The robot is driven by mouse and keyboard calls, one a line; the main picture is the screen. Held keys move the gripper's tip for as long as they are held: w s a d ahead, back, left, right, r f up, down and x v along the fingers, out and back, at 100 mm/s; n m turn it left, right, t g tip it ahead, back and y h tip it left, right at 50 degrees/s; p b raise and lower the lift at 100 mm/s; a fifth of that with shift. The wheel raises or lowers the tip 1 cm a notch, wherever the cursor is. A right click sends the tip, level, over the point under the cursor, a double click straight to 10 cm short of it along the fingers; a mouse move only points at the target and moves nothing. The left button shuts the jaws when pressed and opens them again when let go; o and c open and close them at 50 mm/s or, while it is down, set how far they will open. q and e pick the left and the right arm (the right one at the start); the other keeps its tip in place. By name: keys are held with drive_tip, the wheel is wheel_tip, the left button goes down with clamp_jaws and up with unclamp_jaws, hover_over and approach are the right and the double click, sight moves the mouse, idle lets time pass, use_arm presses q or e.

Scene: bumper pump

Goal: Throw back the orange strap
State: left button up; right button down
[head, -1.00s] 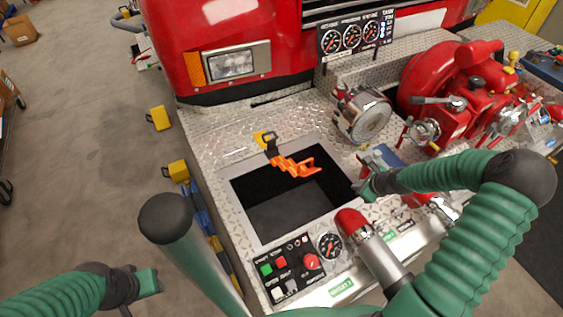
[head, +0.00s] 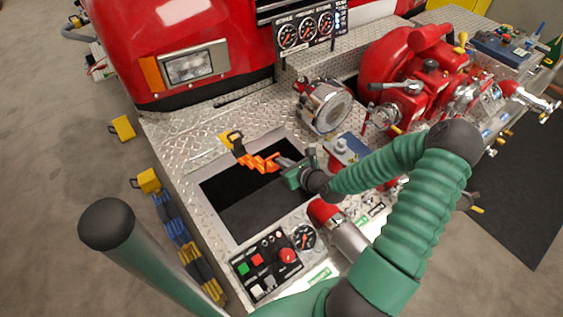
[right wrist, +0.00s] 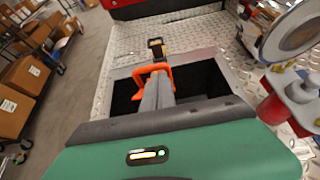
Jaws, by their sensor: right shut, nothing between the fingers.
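The orange strap (head: 255,160) hangs in zigzag folds from a yellow and black buckle (head: 232,138) at the back edge of a square opening in the bumper. My right gripper (head: 278,161) is at the strap's free right end, over the opening. Its fingers are shut, with nothing seen between them. In the right wrist view the closed fingers (right wrist: 158,92) point at the strap, and an orange loop of it (right wrist: 141,82) shows just beyond and beside them. I cannot tell whether they touch. My left gripper is out of view.
The dark opening (head: 250,212) lies below the gripper. A control panel (head: 270,263) and a red-capped pipe (head: 325,212) are in front. A round chrome cap (head: 325,107) and red pump (head: 390,75) stand to the right. Diamond plate left of the opening is clear.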

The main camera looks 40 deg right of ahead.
drive_tip(key=shift+w+f, duration=0.1)
drive_tip(key=shift+w, duration=0.1)
drive_tip(key=shift+a, duration=0.1)
